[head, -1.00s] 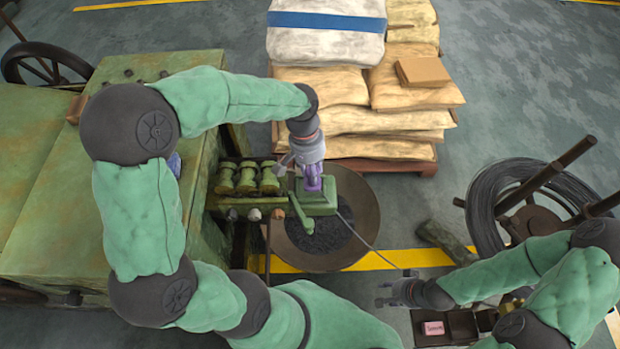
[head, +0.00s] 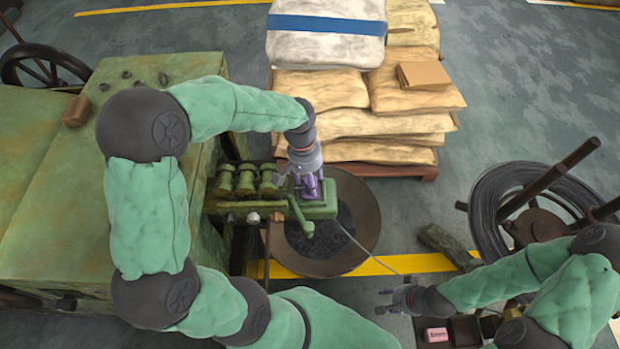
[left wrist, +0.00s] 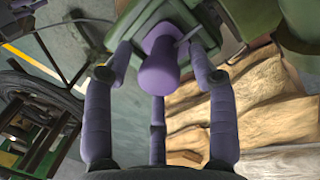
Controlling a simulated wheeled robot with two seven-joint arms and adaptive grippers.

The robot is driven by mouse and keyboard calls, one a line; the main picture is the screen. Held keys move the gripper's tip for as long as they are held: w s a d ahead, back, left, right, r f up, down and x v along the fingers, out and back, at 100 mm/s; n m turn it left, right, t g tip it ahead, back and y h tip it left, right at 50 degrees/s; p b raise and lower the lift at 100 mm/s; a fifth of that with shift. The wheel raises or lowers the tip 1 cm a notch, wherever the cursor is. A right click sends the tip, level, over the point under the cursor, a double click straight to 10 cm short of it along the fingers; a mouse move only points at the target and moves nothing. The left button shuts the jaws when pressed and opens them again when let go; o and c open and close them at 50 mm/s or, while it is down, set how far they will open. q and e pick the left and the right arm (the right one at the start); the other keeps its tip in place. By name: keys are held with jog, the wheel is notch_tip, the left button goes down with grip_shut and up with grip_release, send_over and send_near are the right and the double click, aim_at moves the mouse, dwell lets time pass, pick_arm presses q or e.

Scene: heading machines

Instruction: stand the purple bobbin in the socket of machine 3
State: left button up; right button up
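The purple bobbin (head: 309,187) stands on the green block at the outer end of the machine (head: 320,209) in the head view. In the left wrist view the bobbin (left wrist: 159,68) shows large, with its base on the green part; the socket itself is hidden beneath it. My left gripper (head: 304,180) is just above and around the bobbin. In the left wrist view its purple-grey fingers (left wrist: 160,64) are spread, with gaps between them and the bobbin. My right gripper (head: 382,299) is low at the right of the machine, its fingers apart and empty.
A thin wire (head: 368,249) slants from the machine end towards my right gripper. A dark round pan (head: 365,235) lies below. A pallet of sacks (head: 385,150) stands behind, a wire coil (head: 485,200) at right. A tray holds a pink block (head: 437,334).

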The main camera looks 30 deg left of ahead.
pick_arm(q)
notch_tip(320, 180, up, 12)
jog(key=a+p, duration=0.1)
jog(key=p, duration=0.3)
jog(key=shift+w+a, duration=0.15)
jog(key=shift+a, duration=0.25)
jog(key=shift+r, duration=0.1)
dwell(1.0)
